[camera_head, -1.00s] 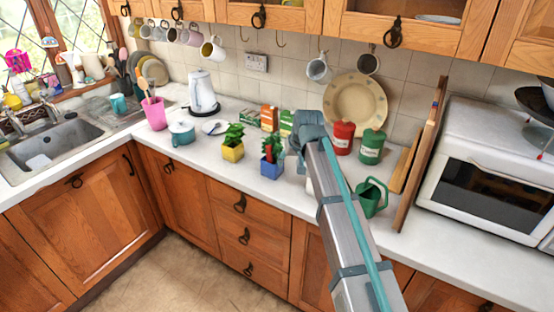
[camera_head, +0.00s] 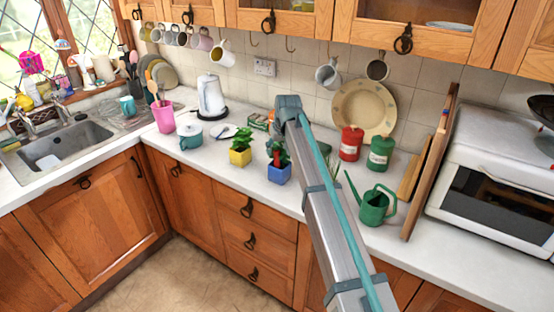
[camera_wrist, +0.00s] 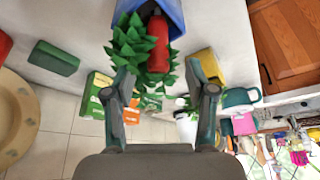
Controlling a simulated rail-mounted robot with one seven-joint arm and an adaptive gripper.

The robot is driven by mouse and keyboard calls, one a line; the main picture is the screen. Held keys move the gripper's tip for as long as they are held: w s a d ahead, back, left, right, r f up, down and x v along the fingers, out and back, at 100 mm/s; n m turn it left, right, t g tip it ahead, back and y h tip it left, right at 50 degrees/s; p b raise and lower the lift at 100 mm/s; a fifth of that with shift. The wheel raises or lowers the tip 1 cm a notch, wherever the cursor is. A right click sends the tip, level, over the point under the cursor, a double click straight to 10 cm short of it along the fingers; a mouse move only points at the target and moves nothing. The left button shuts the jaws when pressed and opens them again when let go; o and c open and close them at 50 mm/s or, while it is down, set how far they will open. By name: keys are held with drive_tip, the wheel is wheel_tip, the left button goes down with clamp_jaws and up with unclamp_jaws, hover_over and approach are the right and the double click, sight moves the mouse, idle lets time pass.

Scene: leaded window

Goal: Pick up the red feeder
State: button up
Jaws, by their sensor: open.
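The red feeder (camera_wrist: 158,43) is a slim red bottle shape standing in the blue pot (camera_wrist: 183,10) beside the leafy green plant (camera_wrist: 138,45) in the wrist view. In the head view the blue pot (camera_head: 279,174) stands on the counter, and only a little red shows among its leaves. My gripper (camera_wrist: 160,78) is open in the wrist view, with one finger on each side of the plant. Leaves lie between the fingers, and the feeder is just beyond the fingertips. Its lower end is hidden in the pot. In the head view my arm hides the gripper.
A yellow pot (camera_head: 240,158) stands left of the blue pot. Seed boxes (camera_head: 258,121) stand behind. A red canister (camera_head: 351,143), a green canister (camera_head: 380,153) and a green watering can (camera_head: 374,207) stand to the right. A large plate (camera_head: 364,107) leans on the wall.

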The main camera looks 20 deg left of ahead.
sight(277, 151)
drive_tip(key=shift+p+x, duration=0.95)
drive_tip(key=shift+x, duration=1.35)
drive_tip(key=shift+d, duration=0.1)
drive_tip(key=c, duration=1)
drive_tip(key=shift+r, duration=0.15)
drive_tip(key=shift+c, duration=0.2)
wheel_tip(277, 151, up, 9)
drive_tip(key=b, duration=0.3)
drive_tip(key=shift+r, duration=0.15)
wheel_tip(277, 151, up, 6)
drive_tip(key=p, duration=0.2)
drive_tip(key=shift+r+p, duration=0.25)
drive_tip(key=shift+p, duration=0.1)
